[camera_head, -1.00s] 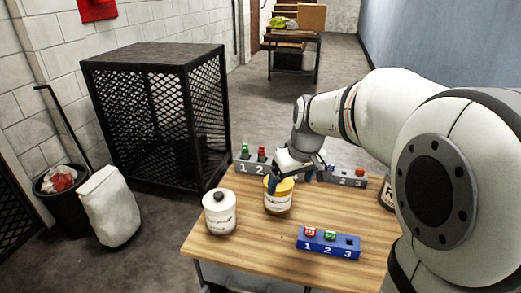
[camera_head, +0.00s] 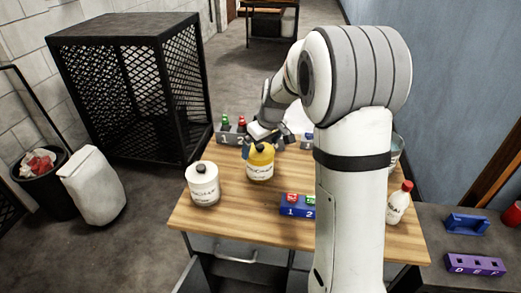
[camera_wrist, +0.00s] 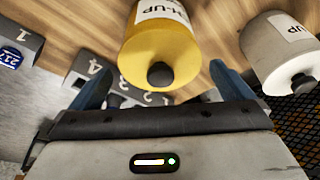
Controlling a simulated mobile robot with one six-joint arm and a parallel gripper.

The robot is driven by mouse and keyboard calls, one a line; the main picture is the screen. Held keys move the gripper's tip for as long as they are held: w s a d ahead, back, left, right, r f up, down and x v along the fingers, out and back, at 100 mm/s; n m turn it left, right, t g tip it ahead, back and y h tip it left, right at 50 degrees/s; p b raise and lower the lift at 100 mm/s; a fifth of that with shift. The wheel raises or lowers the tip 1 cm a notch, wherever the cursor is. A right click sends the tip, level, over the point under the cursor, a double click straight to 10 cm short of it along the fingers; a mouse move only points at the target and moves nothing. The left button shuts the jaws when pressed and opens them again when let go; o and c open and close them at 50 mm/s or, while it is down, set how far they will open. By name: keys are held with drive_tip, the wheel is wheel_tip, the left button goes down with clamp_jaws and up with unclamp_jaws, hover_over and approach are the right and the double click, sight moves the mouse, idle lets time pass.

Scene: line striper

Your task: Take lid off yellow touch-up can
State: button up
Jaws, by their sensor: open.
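The yellow touch-up can (camera_head: 260,168) stands upright on the wooden table. Its lid with a dark knob (camera_head: 261,147) is on top. In the wrist view the can (camera_wrist: 150,50) is at the upper middle, with its dark knob (camera_wrist: 160,75) facing me between my blue fingers. My gripper (camera_head: 266,143) is open and empty, just behind the can's top in the head view. In the wrist view the fingers of my gripper (camera_wrist: 161,75) spread to either side of the knob, and none is seen closed on it.
A white can (camera_head: 204,188) with a dark knob stands left of the yellow can. A blue numbered block (camera_head: 292,211) lies in front, partly hidden by my arm. A grey numbered block (camera_head: 229,137) is behind. A white bottle (camera_head: 398,205) stands at right.

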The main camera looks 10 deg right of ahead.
drive_tip(key=shift+f, duration=0.25)
drive_tip(key=shift+c, duration=0.3)
drive_tip(key=c, duration=0.8)
drive_tip(key=shift+r, duration=0.1)
